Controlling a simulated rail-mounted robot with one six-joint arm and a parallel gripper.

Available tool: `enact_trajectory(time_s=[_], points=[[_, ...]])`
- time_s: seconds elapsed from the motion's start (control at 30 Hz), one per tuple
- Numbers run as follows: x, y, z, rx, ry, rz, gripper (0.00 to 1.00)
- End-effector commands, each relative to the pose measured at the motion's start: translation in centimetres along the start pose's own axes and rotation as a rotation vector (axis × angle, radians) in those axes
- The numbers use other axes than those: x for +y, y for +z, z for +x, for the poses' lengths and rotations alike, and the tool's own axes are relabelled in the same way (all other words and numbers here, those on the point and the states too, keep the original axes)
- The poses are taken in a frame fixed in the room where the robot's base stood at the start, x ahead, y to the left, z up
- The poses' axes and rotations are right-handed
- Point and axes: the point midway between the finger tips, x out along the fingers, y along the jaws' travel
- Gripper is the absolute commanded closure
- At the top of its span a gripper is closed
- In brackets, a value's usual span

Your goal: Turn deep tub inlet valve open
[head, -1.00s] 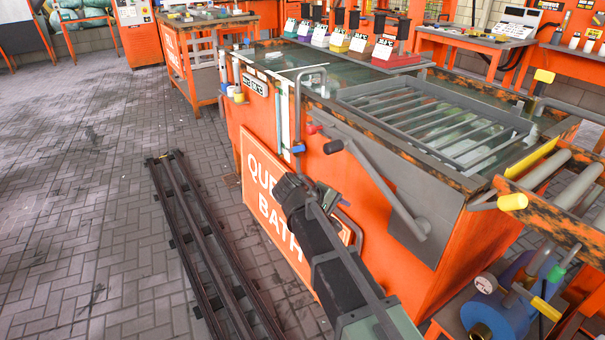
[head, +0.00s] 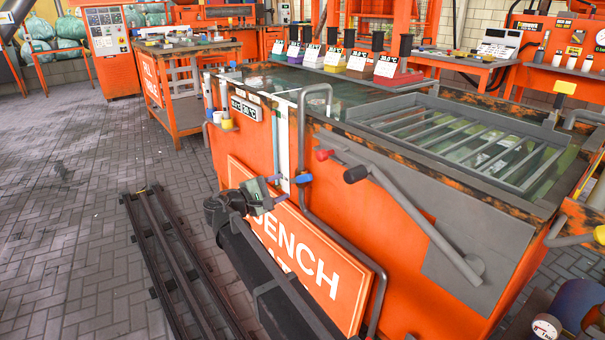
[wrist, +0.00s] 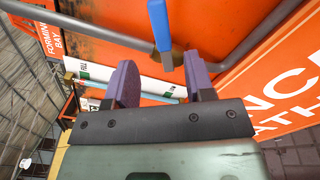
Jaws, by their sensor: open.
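The orange quench bath tub (head: 420,215) has a grey pipe bent over its front rim and running down its face. A small blue valve handle (head: 302,178) sits on this pipe, beside the white strip. A red handle (head: 323,155) shows further right, near the rim. No label shows which one is the inlet valve. My gripper (head: 276,192) is just left of the blue handle, apart from it. In the wrist view my gripper (wrist: 162,80) has its two purple fingers spread and empty. The blue handle (wrist: 160,28) hangs ahead of the gap between them.
A long grey lever (head: 415,222) slants across the tub's front right. The orange sign board (head: 325,280) stands out low on the tub face, close to my arm. Dark floor rails (head: 175,260) lie at left. Paved floor (head: 70,200) beyond them is open.

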Motion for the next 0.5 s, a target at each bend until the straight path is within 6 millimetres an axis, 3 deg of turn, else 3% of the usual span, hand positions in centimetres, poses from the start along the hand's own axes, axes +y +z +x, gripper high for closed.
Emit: enact_trajectory(time_s=[0.17, 0.4, 0.5], points=[[0.0, 0.0, 2.9, -0.002, -0.002, 0.001, 0.51], [0.0, 0.0, 8.5, -0.002, -0.003, 0.001, 0.51], [0.0, -0.1, 9.9, -0.001, -0.002, 0.001, 0.51]])
